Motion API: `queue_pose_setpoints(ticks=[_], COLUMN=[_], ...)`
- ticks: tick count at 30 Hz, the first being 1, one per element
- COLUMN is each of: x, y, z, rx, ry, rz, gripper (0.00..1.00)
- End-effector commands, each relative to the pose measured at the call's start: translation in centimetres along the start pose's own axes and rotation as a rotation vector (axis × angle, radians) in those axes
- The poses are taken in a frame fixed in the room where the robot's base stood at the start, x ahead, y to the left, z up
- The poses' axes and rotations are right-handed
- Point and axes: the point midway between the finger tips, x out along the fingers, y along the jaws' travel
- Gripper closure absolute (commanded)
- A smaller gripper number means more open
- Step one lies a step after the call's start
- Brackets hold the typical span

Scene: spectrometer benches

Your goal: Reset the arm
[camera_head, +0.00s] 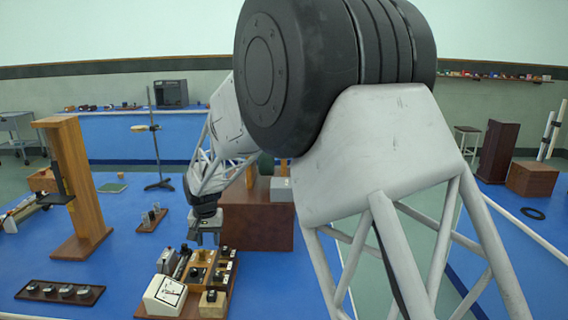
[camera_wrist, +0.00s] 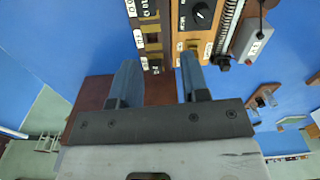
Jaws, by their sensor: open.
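My arm stretches forward over the blue bench (camera_head: 110,270). My gripper (camera_head: 205,239) hangs pointing down above the back part of a wooden instrument board (camera_head: 228,302). In the wrist view my gripper (camera_wrist: 158,62) shows two blue-grey fingers spread apart, with nothing held between them. The labelled modules of the board (camera_wrist: 178,50) lie beyond the fingertips in that view. I cannot tell the exact height of the fingertips above the board.
A white-faced meter (camera_head: 165,295) stands on the board's front left. A dark red-brown box (camera_head: 262,215) stands just behind the gripper. A tall wooden stand (camera_head: 75,185) rises at left, with a tray of small dark parts (camera_head: 60,292) before it. Bare bench lies between.

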Motion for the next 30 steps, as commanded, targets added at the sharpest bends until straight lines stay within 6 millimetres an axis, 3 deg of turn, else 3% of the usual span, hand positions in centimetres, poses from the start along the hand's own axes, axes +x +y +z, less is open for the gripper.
queue_pose_setpoints(ticks=[3, 12, 30], x=[-2.5, -7.5, -14.2], y=[3.3, 10.9, 23.7], z=[1.3, 5.5, 16.9], rx=[0.010, 0.025, 0.055], ry=[0.013, 0.040, 0.097], rz=[-0.004, -0.010, -0.012], gripper=[0.58, 0.58, 0.58])
